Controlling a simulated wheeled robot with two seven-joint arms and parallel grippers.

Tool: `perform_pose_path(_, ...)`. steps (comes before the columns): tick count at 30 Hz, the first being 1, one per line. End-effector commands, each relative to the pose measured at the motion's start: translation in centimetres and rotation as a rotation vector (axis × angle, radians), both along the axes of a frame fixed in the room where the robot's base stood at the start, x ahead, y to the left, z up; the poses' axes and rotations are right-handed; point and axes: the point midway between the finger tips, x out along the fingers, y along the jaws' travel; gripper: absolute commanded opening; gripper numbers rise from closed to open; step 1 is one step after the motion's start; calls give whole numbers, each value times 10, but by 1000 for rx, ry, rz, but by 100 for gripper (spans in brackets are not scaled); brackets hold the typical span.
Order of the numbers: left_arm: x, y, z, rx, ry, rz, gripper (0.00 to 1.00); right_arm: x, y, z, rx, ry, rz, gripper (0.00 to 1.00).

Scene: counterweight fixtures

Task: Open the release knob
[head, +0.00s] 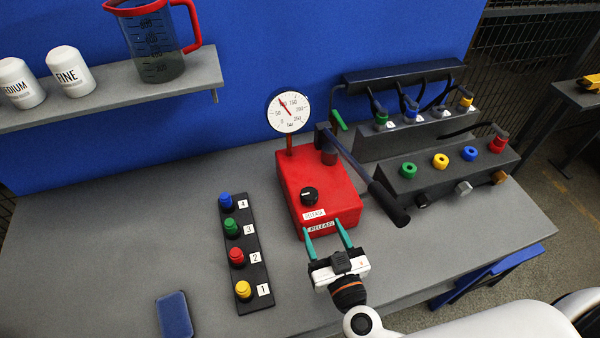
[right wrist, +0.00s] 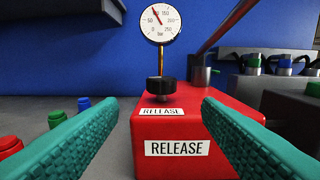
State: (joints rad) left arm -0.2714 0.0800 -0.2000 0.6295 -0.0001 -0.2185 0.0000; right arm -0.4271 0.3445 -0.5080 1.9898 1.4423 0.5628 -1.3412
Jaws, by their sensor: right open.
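The black release knob (head: 309,195) sits on top of the red pump box (head: 322,179), near its front edge, above two RELEASE labels. In the right wrist view the knob (right wrist: 161,86) stands upright ahead, with the red box (right wrist: 190,130) below it. My right gripper (head: 325,230) is open, its green fingers pointing at the front of the box, short of the knob. Nothing is between its fingers. A round gauge (head: 288,111) stands on a red stem behind the knob, its needle off to the upper left. My left gripper is not in view.
A black pump lever (head: 362,172) slants along the box's right side. A strip of coloured buttons (head: 241,250) lies to the left. Connector blocks (head: 447,166) stand to the right. A blue pad (head: 174,314) lies at the front left; the left tabletop is clear.

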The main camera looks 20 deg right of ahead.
Motion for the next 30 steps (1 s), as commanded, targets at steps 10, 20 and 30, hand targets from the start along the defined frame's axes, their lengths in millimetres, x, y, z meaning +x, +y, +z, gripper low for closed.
perform_pose_path(10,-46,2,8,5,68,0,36,47,0,1,-1,0,-12,59)
perform_pose_path(20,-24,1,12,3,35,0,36,105,2,-2,-1,1,-10,59)
perform_pose_path(30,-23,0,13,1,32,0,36,119,3,-3,-1,4,-9,59)
